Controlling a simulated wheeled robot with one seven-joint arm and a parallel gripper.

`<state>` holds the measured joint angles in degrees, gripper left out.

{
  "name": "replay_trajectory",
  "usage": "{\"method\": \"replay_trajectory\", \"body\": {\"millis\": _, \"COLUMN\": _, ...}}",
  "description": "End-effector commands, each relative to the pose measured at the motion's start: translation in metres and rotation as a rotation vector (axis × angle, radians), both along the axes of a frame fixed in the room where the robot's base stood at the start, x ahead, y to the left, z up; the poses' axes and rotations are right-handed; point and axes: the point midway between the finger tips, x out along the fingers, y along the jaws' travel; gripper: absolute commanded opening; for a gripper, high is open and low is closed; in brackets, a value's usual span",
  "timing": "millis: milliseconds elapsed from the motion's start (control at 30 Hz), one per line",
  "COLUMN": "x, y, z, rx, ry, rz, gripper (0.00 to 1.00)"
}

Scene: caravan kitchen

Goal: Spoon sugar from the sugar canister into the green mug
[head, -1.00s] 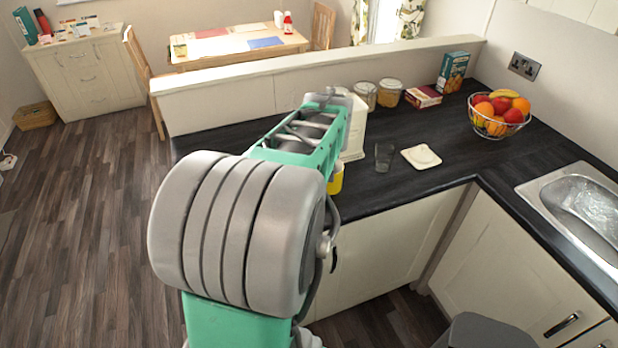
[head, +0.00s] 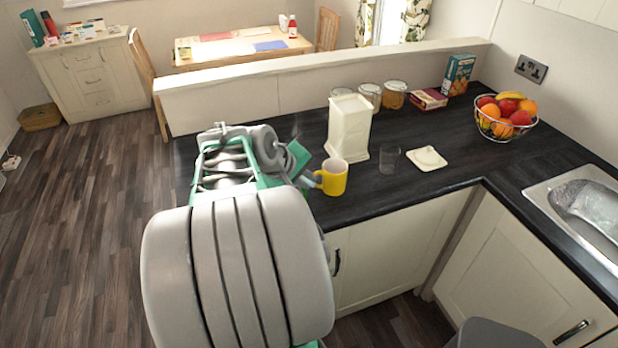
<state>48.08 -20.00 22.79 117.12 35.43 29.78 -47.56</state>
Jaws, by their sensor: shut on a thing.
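A tall cream canister (head: 348,130), apparently the sugar canister, stands upright on the dark counter. A yellow mug (head: 334,177) stands upright in front of it, its handle to the left. I see no green mug. My gripper (head: 308,178) is just left of the yellow mug, close to its handle; I cannot tell whether they touch. My arm partly hides the fingers. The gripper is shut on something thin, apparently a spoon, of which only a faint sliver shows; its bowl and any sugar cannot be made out.
A square cream lid (head: 427,158) and a clear glass (head: 389,160) are right of the canister. Jars (head: 394,95), a red box (head: 429,98), a blue carton (head: 458,74) and a fruit basket (head: 505,117) stand farther back. The sink (head: 545,195) is at right.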

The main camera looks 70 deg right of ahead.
Motion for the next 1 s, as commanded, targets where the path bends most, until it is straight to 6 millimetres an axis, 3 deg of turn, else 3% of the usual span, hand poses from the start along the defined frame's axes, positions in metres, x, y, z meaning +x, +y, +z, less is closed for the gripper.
{"method": "replay_trajectory", "body": {"millis": 200, "x": 0.0053, "y": 0.0035, "z": -0.0047, "rx": -0.148, "ry": 0.191, "rz": 0.046, "gripper": 0.00}}
{"method": "replay_trajectory", "body": {"millis": 600, "x": 0.0075, "y": 0.0050, "z": -0.0031, "rx": -0.271, "ry": 0.347, "rz": 0.078, "gripper": 0.00}}
{"method": "replay_trajectory", "body": {"millis": 800, "x": 0.0081, "y": 0.0033, "z": 0.0045, "rx": -0.236, "ry": 0.377, "rz": 0.084, "gripper": 0.00}}
{"method": "replay_trajectory", "body": {"millis": 1000, "x": 0.0067, "y": 0.0044, "z": -0.0029, "rx": -0.261, "ry": 0.347, "rz": 0.077, "gripper": 0.00}}
